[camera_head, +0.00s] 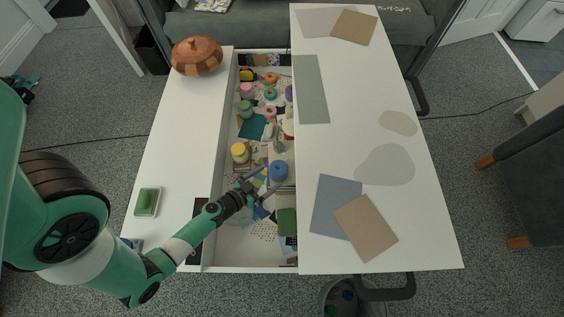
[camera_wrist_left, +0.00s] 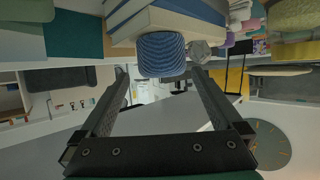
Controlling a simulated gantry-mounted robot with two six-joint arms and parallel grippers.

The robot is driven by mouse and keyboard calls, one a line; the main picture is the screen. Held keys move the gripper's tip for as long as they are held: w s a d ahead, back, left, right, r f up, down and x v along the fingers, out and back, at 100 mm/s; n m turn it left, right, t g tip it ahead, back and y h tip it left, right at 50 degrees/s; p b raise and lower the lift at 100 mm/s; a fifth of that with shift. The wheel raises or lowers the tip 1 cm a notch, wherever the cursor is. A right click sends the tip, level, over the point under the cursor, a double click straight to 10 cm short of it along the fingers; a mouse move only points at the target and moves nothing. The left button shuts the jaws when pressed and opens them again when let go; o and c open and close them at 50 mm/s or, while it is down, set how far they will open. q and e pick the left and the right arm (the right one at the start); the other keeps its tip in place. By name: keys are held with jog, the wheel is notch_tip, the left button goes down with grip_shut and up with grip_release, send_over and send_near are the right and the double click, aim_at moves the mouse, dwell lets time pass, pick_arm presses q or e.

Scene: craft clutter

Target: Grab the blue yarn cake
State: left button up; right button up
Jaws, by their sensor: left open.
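The blue yarn cake (camera_head: 279,170) is a short ribbed cylinder in the middle of the open drawer in the head view. It also shows in the left wrist view (camera_wrist_left: 162,56), at the top centre, just beyond the fingertips. My left gripper (camera_head: 270,180) reaches into the drawer area from the lower left. Its two fingers are spread and point at the yarn cake, with nothing held between them. The left wrist view shows both open fingers (camera_wrist_left: 159,76). I cannot tell whether either finger touches the yarn cake. My right gripper is not in view.
A yellow yarn cake (camera_head: 239,151), a teal sheet (camera_head: 252,127) and several pink and green craft items crowd the drawer. A green block (camera_head: 287,221) lies near its front. The white tabletop (camera_head: 350,140) and drawer walls border it. A wooden lidded bowl (camera_head: 197,60) stands at the back left.

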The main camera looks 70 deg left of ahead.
aim_at(284, 166)
pick_arm(q)
jog(key=x, duration=0.4)
jog(key=shift+w+a+r, duration=0.2)
jog(key=shift+w+r, duration=0.05)
jog(key=shift+s, duration=0.1)
jog(key=shift+f, duration=0.2)
jog(key=b+x, duration=0.1)
jog(key=x, duration=0.4)
jog(key=shift+w+a+r+b, duration=0.15)
jog(key=shift+w+a+b, duration=0.05)
jog(key=shift+b, duration=0.1)
jog(key=shift+s+d, duration=0.1)
jog(key=shift+s, duration=0.05)
jog(key=shift+c, duration=0.9)
jog(key=c, duration=0.9)
notch_tip(284, 166, up, 10)
jog(key=p, duration=0.9)
